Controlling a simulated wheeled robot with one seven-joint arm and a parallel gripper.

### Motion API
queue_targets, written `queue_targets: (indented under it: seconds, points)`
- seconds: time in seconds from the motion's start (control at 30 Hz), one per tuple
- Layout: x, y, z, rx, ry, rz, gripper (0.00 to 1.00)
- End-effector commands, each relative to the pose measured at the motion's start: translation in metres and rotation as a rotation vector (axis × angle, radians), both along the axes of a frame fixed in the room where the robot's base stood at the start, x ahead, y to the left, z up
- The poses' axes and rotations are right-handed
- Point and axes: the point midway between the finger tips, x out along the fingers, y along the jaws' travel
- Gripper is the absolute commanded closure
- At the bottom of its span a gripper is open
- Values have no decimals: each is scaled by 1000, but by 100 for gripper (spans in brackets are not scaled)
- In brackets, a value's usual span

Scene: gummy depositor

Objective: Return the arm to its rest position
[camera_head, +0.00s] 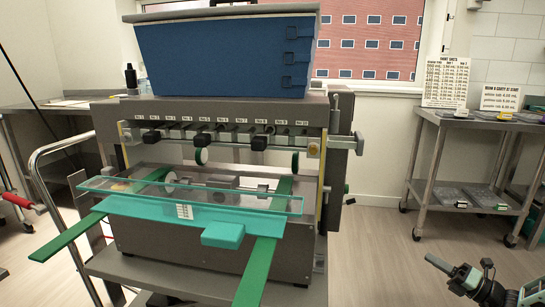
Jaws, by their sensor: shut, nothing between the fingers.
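My arm (492,290) reaches into the lower right corner of the head view, held low above the floor. My gripper (436,264) is at its left end, pointing left, small and dark. It is shut and empty. It is well to the right of the gummy depositor (210,245) and touches nothing that I can see. The rest of the arm is cut off by the frame edge.
The depositor carries a blue hopper (220,60), a clear guard (200,196) and green rails (262,270) jutting forward. A steel cart (425,195) with trays and signs stands at the back right. Open floor (380,260) lies between depositor and arm.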

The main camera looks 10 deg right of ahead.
Motion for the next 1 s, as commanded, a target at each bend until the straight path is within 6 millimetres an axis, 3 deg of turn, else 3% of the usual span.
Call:
queue_targets:
  seconds: [0.27, 0.57, 0.8, 1.0]
  points:
    - [7, 41, 8, -161, 24, 155, 100]
    - [4, 111, 20, -483, 20, 454, 100]
    - [-26, 184, 39, -967, -114, 897, 100]
    - [-61, 220, 65, -1430, -403, 1316, 100]
